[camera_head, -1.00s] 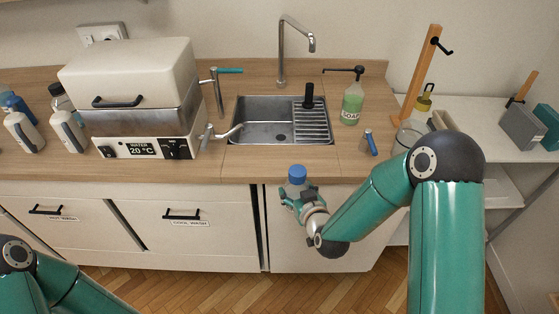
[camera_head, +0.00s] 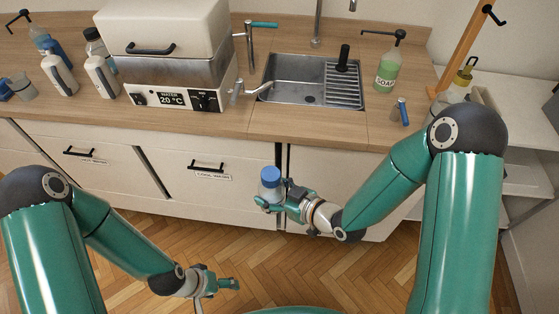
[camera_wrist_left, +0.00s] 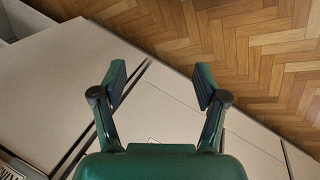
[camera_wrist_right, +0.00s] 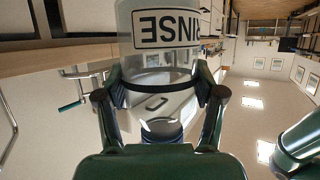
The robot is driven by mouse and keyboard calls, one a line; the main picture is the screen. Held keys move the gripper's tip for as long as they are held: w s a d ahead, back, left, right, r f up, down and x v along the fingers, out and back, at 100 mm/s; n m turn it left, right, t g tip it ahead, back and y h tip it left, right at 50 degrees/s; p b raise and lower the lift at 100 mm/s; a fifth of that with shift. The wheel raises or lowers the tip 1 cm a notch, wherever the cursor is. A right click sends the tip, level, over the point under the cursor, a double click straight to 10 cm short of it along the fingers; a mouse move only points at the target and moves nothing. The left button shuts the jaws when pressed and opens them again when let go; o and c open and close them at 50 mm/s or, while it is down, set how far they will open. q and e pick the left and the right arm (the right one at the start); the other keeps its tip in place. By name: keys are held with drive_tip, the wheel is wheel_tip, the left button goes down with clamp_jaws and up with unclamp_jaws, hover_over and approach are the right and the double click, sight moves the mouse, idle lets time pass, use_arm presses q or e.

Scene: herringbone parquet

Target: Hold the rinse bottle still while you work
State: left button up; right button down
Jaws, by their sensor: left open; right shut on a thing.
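The rinse bottle (camera_head: 270,186) is a clear bottle with a blue cap, held upright in front of the cabinet doors. My right gripper (camera_head: 272,200) is shut around its body. In the right wrist view the bottle (camera_wrist_right: 165,28) fills the space between the fingers (camera_wrist_right: 160,95), and its label shows "RINSE" turned upside down. My left gripper (camera_head: 225,285) is low over the floor at the bottom, to the left of the bottle and apart from it. In the left wrist view its two fingers (camera_wrist_left: 160,85) are spread with nothing between them.
The wooden counter (camera_head: 290,124) carries a water bath (camera_head: 165,60), a sink (camera_head: 312,80), a soap bottle (camera_head: 388,72) and several bottles at the left. Cabinet fronts stand behind my grippers. The parquet floor (camera_head: 260,260) is clear.

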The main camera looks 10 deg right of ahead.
use_arm(q)
drive_tip(key=w+r+m+g+y, duration=0.1)
drive_tip(key=w+r+m+g, duration=0.3)
drive_tip(key=m, duration=1.1)
drive_tip(key=w+r+m+g+y, duration=0.1)
drive_tip(key=w+r+m, duration=0.45)
drive_tip(key=m, duration=0.85)
wheel_tip(320, 180, up, 24)
drive_tip(key=m+t+y, duration=0.2)
drive_tip(key=m+t, duration=0.2)
drive_tip(key=m, duration=0.7)
hover_over(275, 170)
drive_tip(key=shift+w+a+r, duration=0.1)
drive_tip(key=shift+w+a, duration=0.15)
drive_tip(key=shift+a, duration=0.2)
drive_tip(key=shift+s+d+r, duration=0.1)
drive_tip(key=shift+s+d, duration=0.1)
drive_tip(key=shift+d, duration=0.15)
drive_tip(key=shift+s+d+f, duration=0.1)
drive_tip(key=shift+d+f, duration=0.05)
drive_tip(key=shift+f, duration=0.05)
wheel_tip(275, 170, down, 8)
drive_tip(key=shift+r, duration=0.25)
